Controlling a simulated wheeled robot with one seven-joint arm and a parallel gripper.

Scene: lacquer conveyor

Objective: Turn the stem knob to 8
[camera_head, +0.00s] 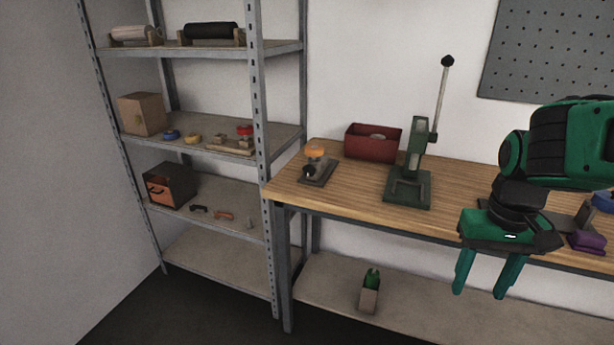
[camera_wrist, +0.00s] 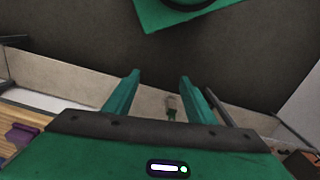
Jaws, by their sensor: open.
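A small device with an orange knob on top (camera_head: 316,151) sits on a dark base plate near the left end of the wooden workbench. It may be the stem knob; no numbers can be read on it at this size. A dark round part shows on its front. A valve-like piece with a red top (camera_head: 244,130) lies on the middle shelf of the rack. My gripper (camera_head: 483,288) is at the right, in front of the bench, fingers pointing down, well apart from both. In the wrist view my gripper (camera_wrist: 159,80) is open and empty.
A green lever press (camera_head: 409,185) with a tall handle and a red bin (camera_head: 372,142) stand on the workbench (camera_head: 350,188) right of the orange-topped device. A metal rack (camera_head: 262,110) stands at left. A small box with green contents (camera_head: 369,294) is on the lower bench shelf.

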